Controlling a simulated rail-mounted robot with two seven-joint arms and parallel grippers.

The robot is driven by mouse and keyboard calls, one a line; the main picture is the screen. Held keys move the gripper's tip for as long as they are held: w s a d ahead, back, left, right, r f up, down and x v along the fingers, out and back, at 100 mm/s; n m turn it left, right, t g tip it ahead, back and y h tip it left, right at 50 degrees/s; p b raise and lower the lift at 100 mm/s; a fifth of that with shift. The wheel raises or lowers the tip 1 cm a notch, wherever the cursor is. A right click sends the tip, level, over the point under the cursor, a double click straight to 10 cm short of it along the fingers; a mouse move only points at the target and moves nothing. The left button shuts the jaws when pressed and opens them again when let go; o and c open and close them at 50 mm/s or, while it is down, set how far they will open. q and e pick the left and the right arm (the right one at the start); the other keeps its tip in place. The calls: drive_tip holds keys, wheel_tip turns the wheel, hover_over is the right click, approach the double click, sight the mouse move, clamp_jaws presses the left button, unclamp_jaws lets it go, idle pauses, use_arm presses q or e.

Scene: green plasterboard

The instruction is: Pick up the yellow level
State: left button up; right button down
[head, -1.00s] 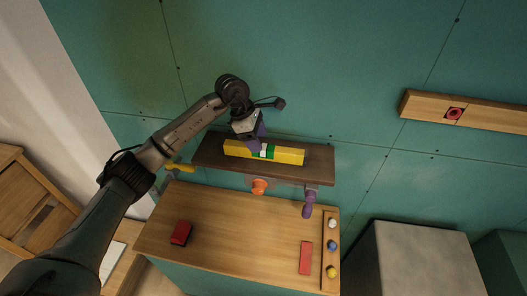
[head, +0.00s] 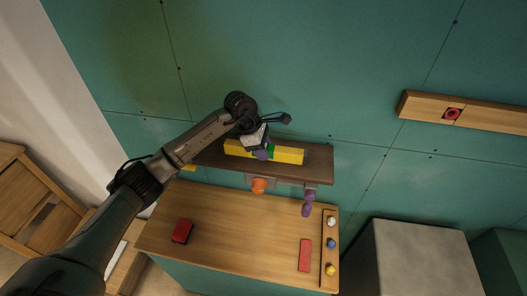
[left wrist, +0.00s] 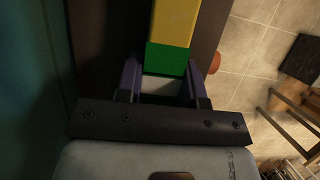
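The yellow level (head: 290,156) lies lengthwise on the dark brown shelf (head: 318,168) against the green wall. In the left wrist view the level (left wrist: 173,22) shows yellow, then a green band, then a white part. My left gripper (head: 262,153) is over the level's middle and hides part of it. Between its purple fingers (left wrist: 162,78) is the level, with one finger on each side. A gap shows between the left-hand finger and the level, so the gripper looks open. Whether the right-hand finger touches is unclear. My right gripper is not in view.
Below the shelf hang an orange item (head: 259,186) and a purple-handled tool (head: 308,203). The wooden worktop (head: 225,225) holds a red block (head: 182,231), a flat red piece (head: 305,255) and a strip of coloured knobs (head: 331,245). A grey cabinet (head: 415,255) stands at right.

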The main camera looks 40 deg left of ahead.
use_arm(q)
drive_tip(key=c, duration=0.6)
